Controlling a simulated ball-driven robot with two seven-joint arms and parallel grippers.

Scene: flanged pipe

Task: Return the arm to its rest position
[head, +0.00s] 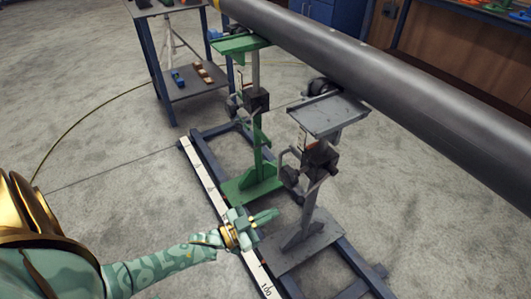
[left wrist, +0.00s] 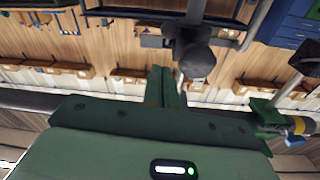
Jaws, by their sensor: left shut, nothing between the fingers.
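My left gripper (head: 265,217) is at the lower middle of the head view, with its arm coming in from the lower left. Its fingers are together and hold nothing. In the left wrist view the shut fingers (left wrist: 166,88) point up from the green gripper body. In the head view the gripper shows in front of the base of the grey stand and the white scale strip. I cannot tell the exact gap to them. My right gripper does not show in either view.
A long dark pipe (head: 390,85) rests on a green stand (head: 258,150) and a grey stand (head: 318,160). Both stand on a blue floor frame with a white scale strip (head: 207,172). A blue-legged table (head: 190,88) is behind. The floor at left is open, with a thin hose across it.

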